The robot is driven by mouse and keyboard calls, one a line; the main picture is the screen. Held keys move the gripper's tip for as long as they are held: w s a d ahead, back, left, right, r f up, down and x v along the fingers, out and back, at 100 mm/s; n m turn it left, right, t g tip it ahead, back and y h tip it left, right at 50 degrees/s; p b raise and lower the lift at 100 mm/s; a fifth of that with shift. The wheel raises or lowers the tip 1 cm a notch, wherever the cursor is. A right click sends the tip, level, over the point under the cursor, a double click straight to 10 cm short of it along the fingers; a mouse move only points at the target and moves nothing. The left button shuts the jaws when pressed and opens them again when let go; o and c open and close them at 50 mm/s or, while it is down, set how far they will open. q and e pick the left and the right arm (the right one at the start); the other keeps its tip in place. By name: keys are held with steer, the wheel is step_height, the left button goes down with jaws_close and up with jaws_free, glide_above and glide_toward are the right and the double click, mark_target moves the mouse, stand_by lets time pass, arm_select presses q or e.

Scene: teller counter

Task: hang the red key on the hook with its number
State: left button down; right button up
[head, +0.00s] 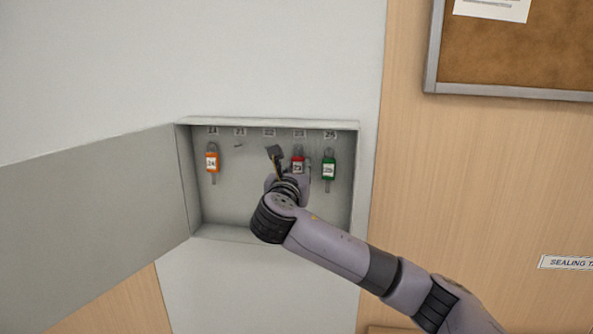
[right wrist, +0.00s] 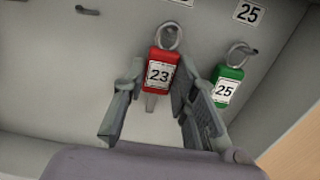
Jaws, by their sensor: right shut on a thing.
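The red key (head: 297,163) has a white label reading 23 and a metal ring at its top. It is inside the open key cabinet, below the number plate 23 (head: 299,133). My right gripper (head: 287,166) is shut on it. In the right wrist view, the red key (right wrist: 159,73) stands between the two fingers (right wrist: 158,100), tag upright, ring up. The ring is close to the back wall under a number plate cut by the frame's top. I cannot tell whether the ring is around the hook. My left gripper is out of view.
A green key 25 (head: 329,164) hangs just right of the red one, close to my right finger. An orange key (head: 212,160) hangs at the left. Hooks between are bare. The cabinet door (head: 90,215) stands open to the left.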

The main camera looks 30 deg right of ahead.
steer(key=o, duration=1.1)
steer(key=shift+c, duration=0.2)
steer(key=shift+s+a, duration=0.1)
steer(key=v, duration=1.1)
steer(key=shift+s+a, duration=0.25)
steer(key=shift+s, duration=0.05)
